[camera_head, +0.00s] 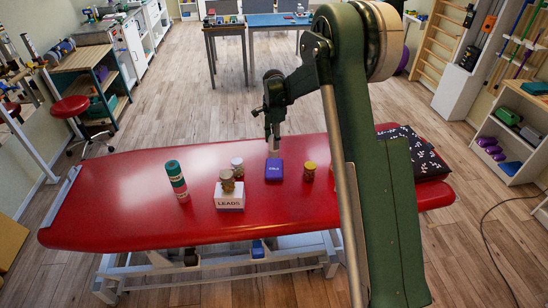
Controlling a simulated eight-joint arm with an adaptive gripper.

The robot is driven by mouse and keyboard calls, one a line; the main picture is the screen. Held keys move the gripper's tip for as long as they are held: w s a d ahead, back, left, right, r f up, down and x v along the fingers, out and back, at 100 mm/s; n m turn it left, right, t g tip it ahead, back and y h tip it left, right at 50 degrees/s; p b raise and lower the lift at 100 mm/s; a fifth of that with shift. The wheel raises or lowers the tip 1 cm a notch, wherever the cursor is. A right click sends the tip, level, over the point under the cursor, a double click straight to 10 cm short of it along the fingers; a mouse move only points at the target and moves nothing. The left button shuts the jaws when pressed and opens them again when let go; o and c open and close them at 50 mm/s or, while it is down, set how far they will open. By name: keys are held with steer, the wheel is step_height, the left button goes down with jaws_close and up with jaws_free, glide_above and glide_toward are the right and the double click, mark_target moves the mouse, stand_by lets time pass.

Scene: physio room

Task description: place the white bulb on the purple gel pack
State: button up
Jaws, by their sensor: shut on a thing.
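The purple gel pack (274,173) lies on the red treatment table, near its middle. My gripper (273,146) points down right above the pack. It is shut on a small pale thing, the white bulb (273,153), at its fingertips. The bulb is at the pack's far edge in the picture; I cannot tell whether it touches the pack or hangs just above it. The bulb is small and partly hidden by the fingers.
On the red table (120,200), left of the pack, stand a white LEADS box (229,202) with a jar on top, another jar (237,167) and a teal-and-red cylinder (177,181). A dark patterned pillow (425,155) lies far right.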

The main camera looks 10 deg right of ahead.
mark_target(274, 153)
steer(key=shift+f, duration=1.95)
steer(key=shift+f+b, duration=0.35)
steer(key=shift+f, duration=1.55)
steer(key=shift+f, duration=0.15)
steer(key=o, duration=1)
step_height(274, 153, up, 12)
steer(key=shift+r+p, duration=0.2)
steer(key=shift+p, duration=0.35)
